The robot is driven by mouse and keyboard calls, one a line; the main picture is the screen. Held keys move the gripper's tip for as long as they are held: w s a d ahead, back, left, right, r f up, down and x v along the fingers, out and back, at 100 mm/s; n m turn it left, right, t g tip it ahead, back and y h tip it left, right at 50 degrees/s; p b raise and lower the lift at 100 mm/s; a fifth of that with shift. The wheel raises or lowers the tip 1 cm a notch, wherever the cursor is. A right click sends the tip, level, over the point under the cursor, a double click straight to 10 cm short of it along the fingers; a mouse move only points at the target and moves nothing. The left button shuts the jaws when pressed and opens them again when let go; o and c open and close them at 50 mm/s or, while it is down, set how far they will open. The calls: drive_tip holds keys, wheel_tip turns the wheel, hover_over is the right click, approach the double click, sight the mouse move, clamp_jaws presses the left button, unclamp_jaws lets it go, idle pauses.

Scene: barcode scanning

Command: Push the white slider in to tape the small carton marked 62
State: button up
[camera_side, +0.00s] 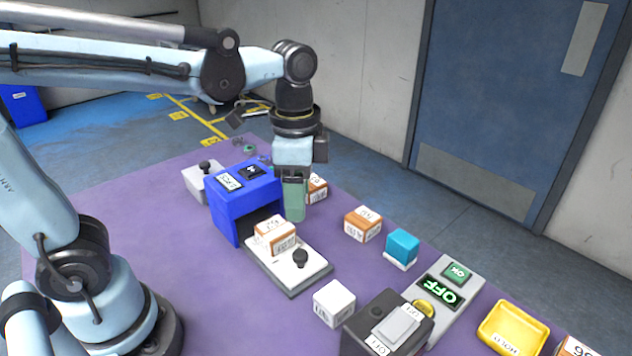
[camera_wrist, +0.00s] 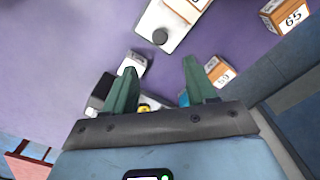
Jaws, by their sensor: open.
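The white slider (camera_side: 312,268) sticks out of the blue taping machine (camera_side: 232,208) on its near right side, with a black knob standing on it. A small white carton with brown tape (camera_side: 275,236) sits on the slider at the machine's mouth; its number is too small to read. The slider (camera_wrist: 150,22) and part of the carton (camera_wrist: 187,8) also show at the top of the wrist view. My gripper (camera_side: 294,214) is open and empty, pointing down beside the machine, behind the carton. In the wrist view my gripper (camera_wrist: 160,78) shows its two green fingers apart, away from the knob.
Other cartons stand behind my gripper (camera_side: 318,188) and to its right (camera_side: 362,224). A teal block (camera_side: 402,246), a white box (camera_side: 333,303), a black switch box (camera_side: 372,328), a panel reading OFF (camera_side: 470,290) and a yellow tray (camera_side: 512,328) lie rightward.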

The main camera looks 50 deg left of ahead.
sight(300, 253)
drive_tip(key=shift+f, duration=6.1)
clamp_jaws()
